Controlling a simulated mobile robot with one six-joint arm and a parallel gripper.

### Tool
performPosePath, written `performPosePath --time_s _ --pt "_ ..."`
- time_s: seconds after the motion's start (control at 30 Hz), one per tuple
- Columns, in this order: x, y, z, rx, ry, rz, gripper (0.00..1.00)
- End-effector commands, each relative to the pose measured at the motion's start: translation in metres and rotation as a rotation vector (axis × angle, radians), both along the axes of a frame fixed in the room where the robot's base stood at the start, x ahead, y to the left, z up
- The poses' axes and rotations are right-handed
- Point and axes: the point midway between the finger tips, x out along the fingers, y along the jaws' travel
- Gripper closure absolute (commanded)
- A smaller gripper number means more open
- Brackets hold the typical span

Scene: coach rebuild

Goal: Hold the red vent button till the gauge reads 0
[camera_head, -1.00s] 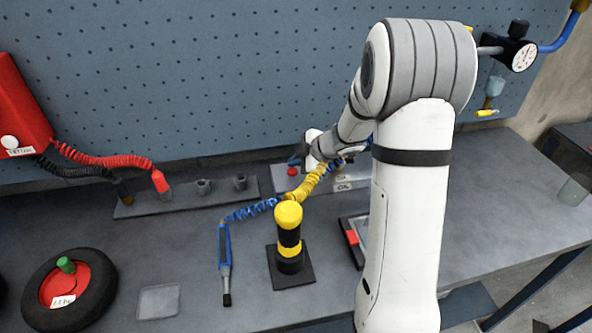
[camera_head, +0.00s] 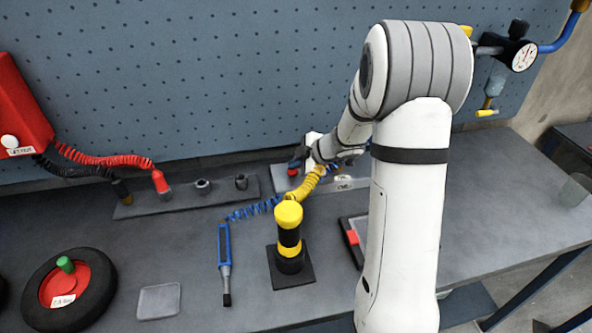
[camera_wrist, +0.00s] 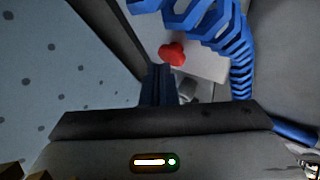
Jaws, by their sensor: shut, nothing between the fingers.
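The red vent button (camera_head: 292,172) sits on a pale plate at the back of the bench. It also shows in the wrist view (camera_wrist: 172,53), just past my fingertips. My gripper (camera_head: 296,162) is shut and empty, close above the button. In the wrist view its dark fingers (camera_wrist: 160,70) point toward the button; I cannot tell whether they touch it. The round gauge (camera_head: 523,57) is on the pegboard at upper right. Its needle is too small to read.
A blue coiled hose (camera_wrist: 232,40) lies close around the button in the wrist view. A yellow-black post (camera_head: 289,238) stands nearer. A wheel (camera_head: 92,300) lies at left. The right bench top is mostly clear.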

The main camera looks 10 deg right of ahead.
Motion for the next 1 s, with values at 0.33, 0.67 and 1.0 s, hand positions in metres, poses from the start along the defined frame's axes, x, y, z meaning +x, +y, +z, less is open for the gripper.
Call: performPosePath --time_s 0.33,0.67,1.0 --pt "-0.0001 -0.0002 -0.0050 0.000 0.001 0.001 1.00" --pt "-0.0002 -0.0003 -0.0091 0.000 0.001 -0.002 1.00" --pt "-0.0002 -0.0006 -0.0101 0.000 0.001 -0.002 1.00"
